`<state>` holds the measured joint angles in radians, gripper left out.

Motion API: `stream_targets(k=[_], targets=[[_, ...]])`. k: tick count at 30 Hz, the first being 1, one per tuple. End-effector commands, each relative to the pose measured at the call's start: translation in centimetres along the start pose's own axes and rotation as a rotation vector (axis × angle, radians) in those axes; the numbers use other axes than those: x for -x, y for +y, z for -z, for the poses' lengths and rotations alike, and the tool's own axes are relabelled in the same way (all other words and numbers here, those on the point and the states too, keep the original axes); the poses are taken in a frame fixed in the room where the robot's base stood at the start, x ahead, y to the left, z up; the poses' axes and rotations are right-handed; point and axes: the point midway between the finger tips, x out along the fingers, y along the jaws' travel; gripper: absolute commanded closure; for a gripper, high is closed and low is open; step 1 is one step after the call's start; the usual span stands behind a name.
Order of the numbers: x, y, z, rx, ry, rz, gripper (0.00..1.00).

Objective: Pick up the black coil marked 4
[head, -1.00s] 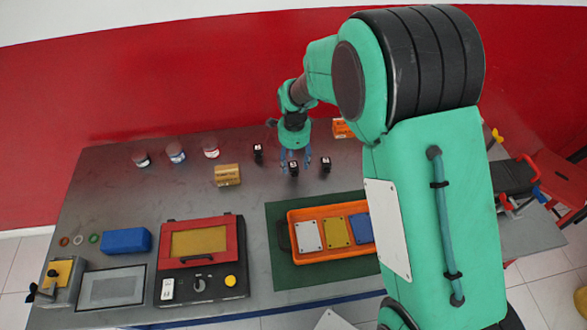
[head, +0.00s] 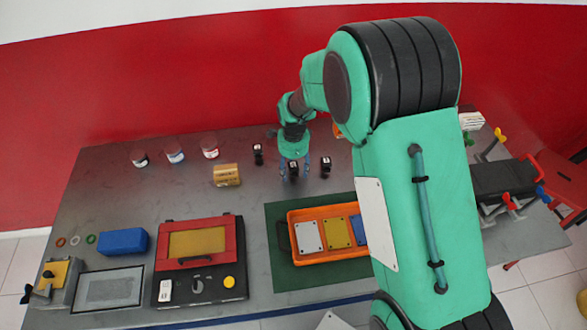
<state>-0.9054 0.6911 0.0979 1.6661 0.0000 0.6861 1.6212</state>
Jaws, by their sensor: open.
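Several small black coils stand on the grey table in the head view. One coil (head: 258,153) is left of my gripper and another coil (head: 326,166) is just right of it. A third coil (head: 293,169) is directly below my gripper (head: 294,174), between or just behind its fingers. My gripper points down with its blue fingers apart, and holds nothing that I can make out. The number marks on the coils are too small to read, so I cannot tell which is 4.
A yellow-brown box (head: 227,175) stands left of the coils. An orange tray (head: 290,213) with coloured plates lies on a green mat (head: 290,284) in front. Several jars (head: 174,153) stand at the back left. A red-lidded machine (head: 197,262) is at the front.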

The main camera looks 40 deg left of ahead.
Motion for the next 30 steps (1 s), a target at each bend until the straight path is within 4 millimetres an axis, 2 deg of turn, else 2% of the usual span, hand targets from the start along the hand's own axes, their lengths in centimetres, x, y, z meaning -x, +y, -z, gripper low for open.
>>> stream_targets(k=[8, 15, 17, 25, 30], targets=[[0.0, 0.0, 0.0, 0.0, 0.0, 0.0, 0.44], [0.0, 0.0, 0.0, 0.0, 0.0, 0.0, 0.9], [0.0, 0.0, 0.0, 0.0, 0.0, 0.0, 0.98], [0.1, 0.0, 0.0, 0.0, 0.0, 0.0, 0.98], [1.1, -0.1, 0.0, 0.0, 0.0, 0.001, 0.98]])
